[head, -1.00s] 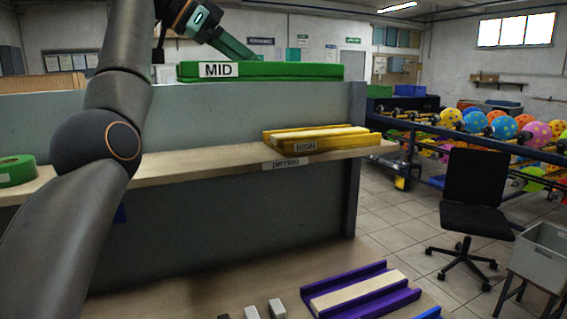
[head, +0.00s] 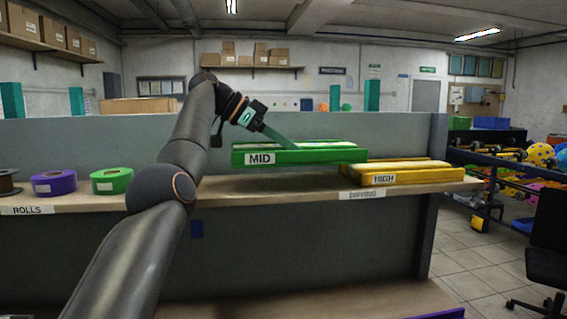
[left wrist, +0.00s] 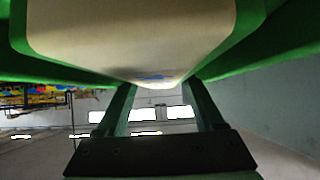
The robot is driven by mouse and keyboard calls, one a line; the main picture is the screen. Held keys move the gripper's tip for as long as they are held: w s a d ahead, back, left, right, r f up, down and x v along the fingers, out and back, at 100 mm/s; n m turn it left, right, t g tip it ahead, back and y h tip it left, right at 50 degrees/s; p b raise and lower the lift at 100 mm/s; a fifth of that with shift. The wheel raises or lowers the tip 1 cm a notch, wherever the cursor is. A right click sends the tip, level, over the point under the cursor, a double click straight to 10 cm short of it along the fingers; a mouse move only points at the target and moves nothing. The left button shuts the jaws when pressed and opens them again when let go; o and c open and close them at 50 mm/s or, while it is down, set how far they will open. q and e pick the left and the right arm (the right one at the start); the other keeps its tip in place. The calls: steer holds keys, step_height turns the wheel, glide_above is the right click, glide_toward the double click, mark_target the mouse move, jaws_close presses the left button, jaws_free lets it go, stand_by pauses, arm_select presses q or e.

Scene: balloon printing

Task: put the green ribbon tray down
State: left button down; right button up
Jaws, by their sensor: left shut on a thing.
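The green ribbon tray (head: 305,156), labelled MID, is over the upper shelf, left of the yellow tray (head: 420,178) labelled HIGH. My left gripper (head: 288,141) reaches it from behind and above on the left and is shut on it. The green tray looks level. Its underside seems slightly above the shelf (head: 270,187), but I cannot tell whether it touches. In the left wrist view the green tray (left wrist: 275,50) with its pale inner strip fills the top, at the tips of my left gripper (left wrist: 157,90). My right gripper is not in view.
Green (head: 112,181) and purple (head: 54,184) rolls stand at the shelf's left, by the ROLLS label. A grey panel (head: 150,135) rises behind the shelf. The yellow tray's left end is close to the green tray's right end. Bare shelf shows below the green tray.

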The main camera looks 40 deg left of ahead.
mark_target(282, 183)
arm_select(q)
steer(key=shift+w+a+f, duration=0.15)
steer(key=shift+a+f, duration=0.35)
steer(key=shift+a+f+p, duration=0.3)
steer(key=shift+a+f, duration=0.2)
steer(key=shift+f, duration=0.1)
step_height(282, 183, down, 4)
steer(key=b, duration=0.3)
steer(key=shift+a+r, duration=0.15)
steer(key=shift+r, duration=0.1)
steer(key=shift+f, duration=0.1)
steer(key=shift+c, duration=1.7)
jaws_free()
steer(key=o, duration=0.3)
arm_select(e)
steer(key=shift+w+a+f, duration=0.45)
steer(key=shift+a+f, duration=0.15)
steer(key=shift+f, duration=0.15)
arm_select(q)
steer(key=shift+o, duration=0.2)
